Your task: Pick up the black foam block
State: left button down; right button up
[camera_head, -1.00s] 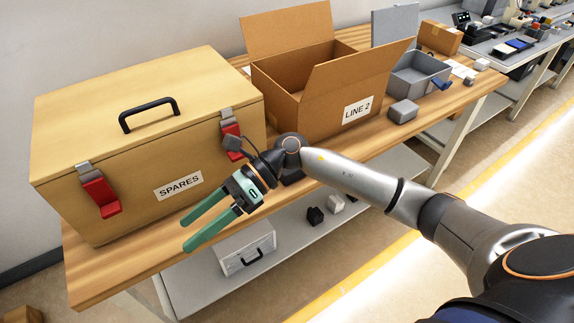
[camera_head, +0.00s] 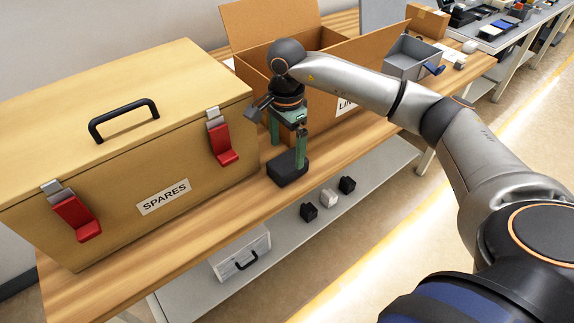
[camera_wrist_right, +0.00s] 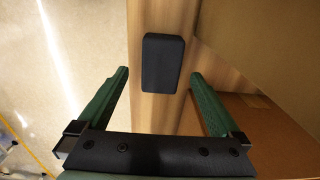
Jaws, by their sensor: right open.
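The black foam block (camera_head: 288,174) lies on the wooden bench near its front edge, between the SPARES box and the LINE 2 box. In the right wrist view the block (camera_wrist_right: 163,63) shows whole, dark and rounded at the corners, between and slightly ahead of the fingertips. My right gripper (camera_head: 289,150) points down just over the block, with its green fingers apart and empty. In the right wrist view the gripper (camera_wrist_right: 160,76) has a clear gap on each side of the block. One fingertip overlaps the block in the head view; contact cannot be told. My left gripper is not shown.
The SPARES box (camera_head: 115,165) with red latches stands close left of the gripper. The open LINE 2 cardboard box (camera_head: 322,115) stands close behind. A grey bin (camera_head: 408,62) is farther right. The lower shelf holds a white case (camera_head: 241,252) and several small blocks (camera_head: 328,197).

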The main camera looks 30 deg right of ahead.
aim_at(288, 161)
jog(key=f, duration=0.6)
jog(key=shift+w+d+f, duration=0.1)
jog(key=shift+d+f, duration=0.1)
jog(key=shift+c, duration=0.2)
jog(key=c, duration=1.2)
